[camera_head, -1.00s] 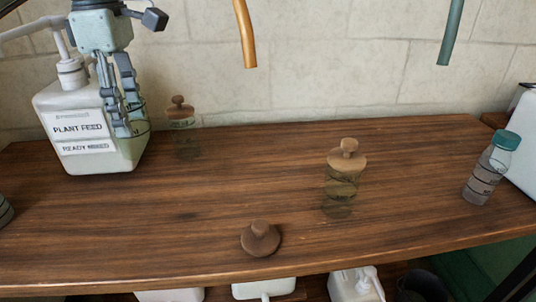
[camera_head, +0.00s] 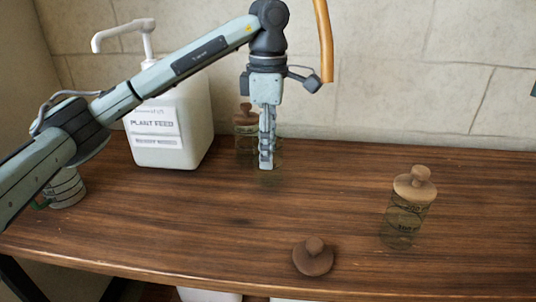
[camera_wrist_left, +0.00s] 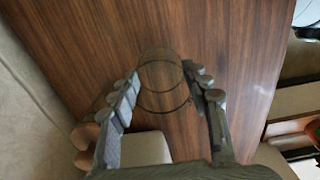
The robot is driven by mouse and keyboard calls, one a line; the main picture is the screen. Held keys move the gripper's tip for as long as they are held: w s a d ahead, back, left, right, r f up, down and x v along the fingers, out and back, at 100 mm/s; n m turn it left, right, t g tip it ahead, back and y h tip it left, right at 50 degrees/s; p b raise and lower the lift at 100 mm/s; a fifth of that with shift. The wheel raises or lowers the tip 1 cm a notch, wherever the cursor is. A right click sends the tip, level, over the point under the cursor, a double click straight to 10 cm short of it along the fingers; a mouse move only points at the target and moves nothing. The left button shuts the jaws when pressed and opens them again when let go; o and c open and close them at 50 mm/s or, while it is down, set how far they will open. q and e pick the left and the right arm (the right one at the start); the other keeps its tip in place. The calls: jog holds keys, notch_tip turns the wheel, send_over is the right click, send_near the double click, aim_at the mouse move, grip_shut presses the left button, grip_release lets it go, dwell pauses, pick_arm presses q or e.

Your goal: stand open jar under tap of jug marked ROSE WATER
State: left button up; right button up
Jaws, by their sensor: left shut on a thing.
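My left gripper (camera_head: 267,160) is shut on a clear open glass jar (camera_wrist_left: 162,88), which shows between its fingers in the left wrist view. In the head view the jar is faint, and I cannot tell whether its base touches the wood. The gripper is to the right of a white pump jug marked PLANT FEED (camera_head: 195,135), in front of a lidded jar. A loose wooden lid (camera_head: 313,258) lies near the front edge. No jug marked ROSE WATER shows now. My right gripper is out of view.
A jar with a wooden lid (camera_head: 246,117) stands behind my gripper. Another lidded jar (camera_head: 405,218) stands at right. A striped mug (camera_head: 66,188) is at far left, behind my arm. An orange hose (camera_head: 324,45) hangs above. The middle of the wooden counter (camera_head: 235,215) is clear.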

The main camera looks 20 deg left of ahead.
pick_arm(q)
jog(key=shift+f, duration=1)
jog(key=shift+f, duration=0.1)
jog(key=o, duration=1.4)
